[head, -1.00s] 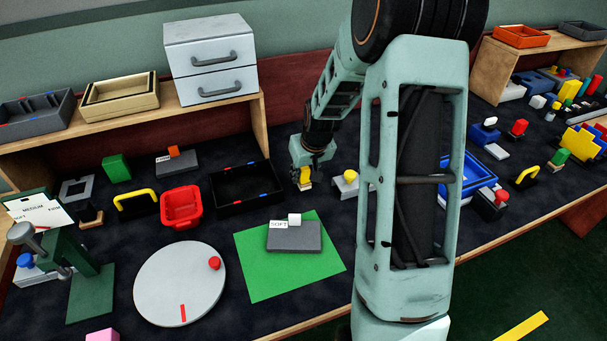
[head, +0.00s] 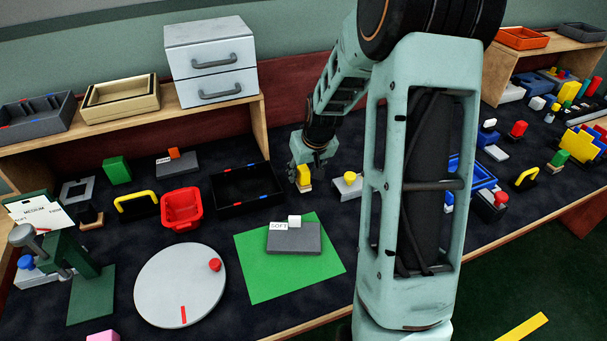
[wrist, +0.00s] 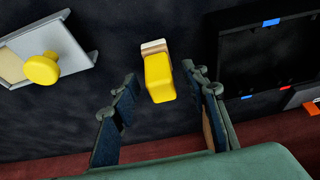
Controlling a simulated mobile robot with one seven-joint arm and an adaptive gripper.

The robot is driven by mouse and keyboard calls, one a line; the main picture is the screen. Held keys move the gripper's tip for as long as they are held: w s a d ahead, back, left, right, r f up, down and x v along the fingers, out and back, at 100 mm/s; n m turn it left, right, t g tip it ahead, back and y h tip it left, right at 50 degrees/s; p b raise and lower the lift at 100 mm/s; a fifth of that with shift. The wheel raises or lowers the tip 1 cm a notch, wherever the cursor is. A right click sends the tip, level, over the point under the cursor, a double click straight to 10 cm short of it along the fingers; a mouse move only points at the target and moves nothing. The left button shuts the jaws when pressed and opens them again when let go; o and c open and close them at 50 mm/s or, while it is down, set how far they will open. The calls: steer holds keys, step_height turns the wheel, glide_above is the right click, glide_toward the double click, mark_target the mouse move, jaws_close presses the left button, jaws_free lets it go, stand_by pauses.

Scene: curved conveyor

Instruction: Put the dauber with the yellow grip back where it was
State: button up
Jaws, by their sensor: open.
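The dauber with the yellow grip (head: 303,175) stands on the dark bench top, right of the black tray. In the wrist view its yellow grip (wrist: 159,78) and pale base show between and just beyond the fingertips. My gripper (head: 302,172) is open, one finger on each side of the dauber (wrist: 160,74). A gap shows on both sides of the grip in the wrist view.
A grey piece with a round yellow knob (head: 349,178) stands close on the right. The black tray (head: 238,207) with coloured marks lies close on the left. A green mat (head: 258,281) with a grey block (head: 293,239) lies in front.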

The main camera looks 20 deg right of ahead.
steer(key=p+v, duration=0.1)
steer(key=v, duration=0.9)
steer(key=shift+w, duration=0.1)
